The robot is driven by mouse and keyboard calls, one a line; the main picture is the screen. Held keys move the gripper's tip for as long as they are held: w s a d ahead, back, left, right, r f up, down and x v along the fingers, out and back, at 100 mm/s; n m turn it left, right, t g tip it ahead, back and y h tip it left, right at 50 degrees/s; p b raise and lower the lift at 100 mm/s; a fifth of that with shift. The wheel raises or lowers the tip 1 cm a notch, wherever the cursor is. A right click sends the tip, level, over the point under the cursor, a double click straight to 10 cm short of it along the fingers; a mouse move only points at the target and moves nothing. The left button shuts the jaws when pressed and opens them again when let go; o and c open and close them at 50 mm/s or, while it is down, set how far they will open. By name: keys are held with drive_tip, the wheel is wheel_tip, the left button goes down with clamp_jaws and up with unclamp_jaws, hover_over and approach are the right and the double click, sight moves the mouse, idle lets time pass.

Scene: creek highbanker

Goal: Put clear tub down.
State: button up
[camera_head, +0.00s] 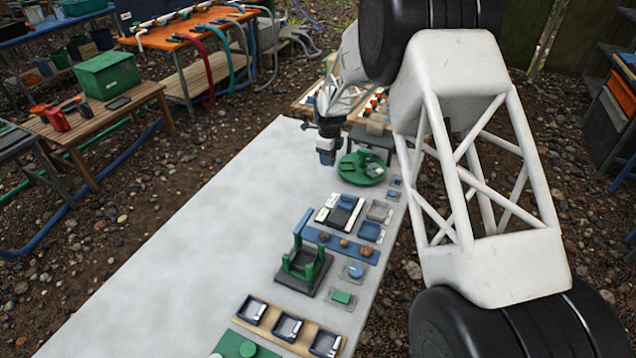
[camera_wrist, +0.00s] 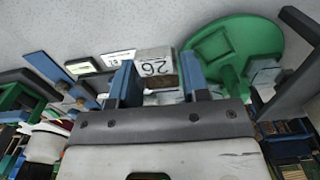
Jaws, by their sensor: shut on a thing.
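My gripper (camera_wrist: 158,82) is shut on the clear tub (camera_wrist: 154,54), a pale, see-through piece with a tag reading 26, between its two blue fingers. In the head view my gripper (camera_head: 326,156) is over the right part of the white table, just left of a round green turntable (camera_head: 348,177). The tub cannot be made out there. Whether the tub touches the table is unclear. In the wrist view the green turntable (camera_wrist: 270,38) is right beside the tub, on its right.
The white table (camera_head: 200,240) is bare across its left side. Its right side holds a blue strip with round pieces (camera_head: 340,244), a green cradle (camera_head: 304,262) and a wooden board with dark square trays (camera_head: 273,334). Small labelled plates (camera_wrist: 118,58) lie left of the tub.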

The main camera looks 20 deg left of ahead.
hover_over(328, 181)
drive_tip(key=shift+f, duration=2.1)
drive_tip(key=shift+f, duration=1.85)
drive_tip(key=shift+f, duration=0.15)
drive_tip(key=o, duration=0.9)
drive_tip(key=shift+o, duration=0.2)
wheel_tip(328, 181, up, 12)
drive_tip(key=shift+r, duration=0.2)
